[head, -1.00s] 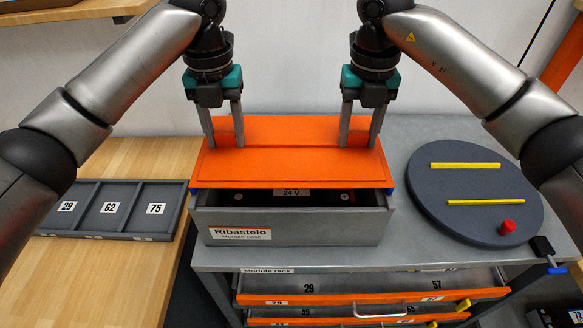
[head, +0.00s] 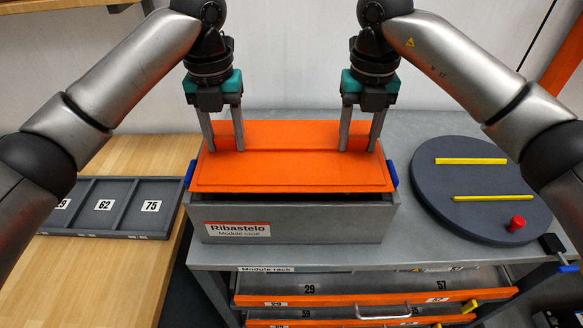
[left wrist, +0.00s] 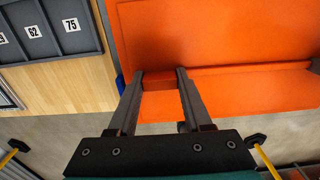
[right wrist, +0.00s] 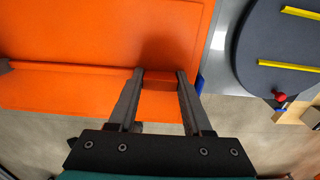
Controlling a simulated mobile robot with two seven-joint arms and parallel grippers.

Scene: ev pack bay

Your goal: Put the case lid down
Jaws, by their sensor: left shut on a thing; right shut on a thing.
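The orange case lid (head: 290,172) is over the grey module case (head: 300,222), which is labelled Ribastelo. A dark gap shows between the lid's front edge and the case's front wall. My left gripper (head: 226,150) is shut on a raised orange grip at the lid's left end, seen also in the left wrist view (left wrist: 160,76). My right gripper (head: 358,150) is shut on the matching grip at the lid's right end, seen also in the right wrist view (right wrist: 160,76). The inside of the case is mostly hidden by the lid.
A dark round turntable (head: 480,190) with yellow bars and a red knob (head: 516,223) lies to the right on the grey bench. A grey numbered tray (head: 110,207) lies on the wooden table at left. Open module rack drawers (head: 370,290) stick out below the case.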

